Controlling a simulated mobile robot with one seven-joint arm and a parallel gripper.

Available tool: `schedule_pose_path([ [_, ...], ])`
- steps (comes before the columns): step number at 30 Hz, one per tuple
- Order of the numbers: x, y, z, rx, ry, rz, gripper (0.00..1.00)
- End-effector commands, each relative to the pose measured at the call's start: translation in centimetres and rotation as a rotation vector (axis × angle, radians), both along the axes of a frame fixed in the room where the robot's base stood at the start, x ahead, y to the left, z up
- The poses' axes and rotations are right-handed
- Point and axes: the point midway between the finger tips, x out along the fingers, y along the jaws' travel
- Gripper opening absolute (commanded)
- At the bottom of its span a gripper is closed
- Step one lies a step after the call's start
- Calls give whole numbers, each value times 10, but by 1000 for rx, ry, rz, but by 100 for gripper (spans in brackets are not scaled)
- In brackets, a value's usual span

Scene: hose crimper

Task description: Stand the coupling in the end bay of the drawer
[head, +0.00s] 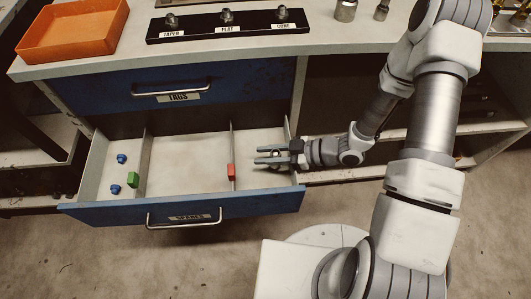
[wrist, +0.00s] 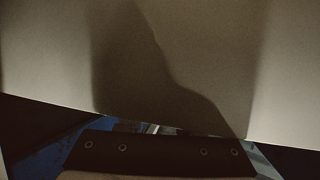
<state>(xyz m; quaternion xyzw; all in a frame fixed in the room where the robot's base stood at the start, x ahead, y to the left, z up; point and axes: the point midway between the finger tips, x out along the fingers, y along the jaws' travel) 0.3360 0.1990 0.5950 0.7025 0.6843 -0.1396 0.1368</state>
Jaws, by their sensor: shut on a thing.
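The open drawer (head: 185,214) has a blue front marked SPARES and two dividers that make three bays. My gripper (head: 262,156) reaches in from the right, over the right end bay (head: 257,139), with its fingers pointing left. It is shut on a small metal piece, the coupling (head: 276,153), which shows only in part between the fingers. I cannot tell whether the coupling touches the bay floor or how upright it is. The wrist view shows mostly a pale shadowed surface, and the coupling cannot be made out there.
A red block (head: 231,171) sits by the right divider. A green block (head: 133,180) and two blue pieces (head: 122,158) lie in the left bay. A closed TAGS drawer (head: 180,88) is above. The bench top holds an orange tray (head: 75,32) and a black fitting rack (head: 228,24).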

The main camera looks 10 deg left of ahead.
Motion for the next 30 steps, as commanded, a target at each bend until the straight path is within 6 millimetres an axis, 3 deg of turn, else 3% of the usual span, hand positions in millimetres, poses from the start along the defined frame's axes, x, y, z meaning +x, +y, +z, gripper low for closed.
schedule_pose_path([
  [8,0,0,-8,-4,0,1,0],
  [9,-1,-1,-9,-6,1,1,37],
  [14,-1,-1,-11,-7,2,1,63],
  [23,-1,-1,-11,-9,0,2,63],
  [27,-1,-1,2,-9,0,2,63],
  [30,0,-18,11,-9,1,-4,63],
])
